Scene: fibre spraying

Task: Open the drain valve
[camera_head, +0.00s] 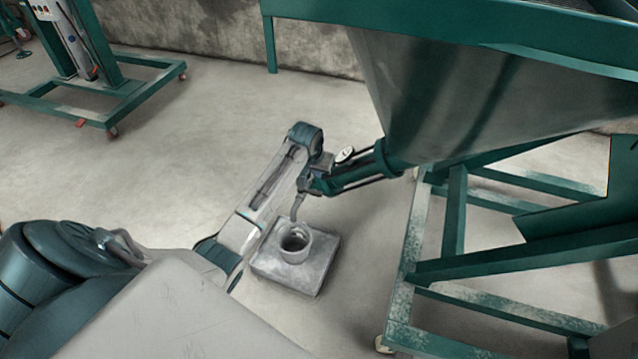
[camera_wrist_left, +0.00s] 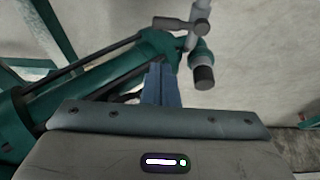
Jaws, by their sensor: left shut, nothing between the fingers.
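The drain outlet is a teal pipe (camera_head: 362,170) at the bottom of the metal hopper (camera_head: 440,95). In the left wrist view the pipe (camera_wrist_left: 100,72) runs from the lower left to a grey T-shaped handle (camera_wrist_left: 182,25) and a short fitting with a dark end (camera_wrist_left: 204,76). I take the handle to be the valve's. My left gripper (camera_head: 312,184) is at the outer end of the pipe. In the left wrist view its closed fingers (camera_wrist_left: 158,84) are empty and overlap the pipe's end; I cannot tell whether they touch. My right gripper is out of view.
The hopper's green frame (camera_head: 455,215) fills the right side. A green wheeled stand (camera_head: 120,98) is at the upper left. Open floor (camera_head: 180,155) lies between.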

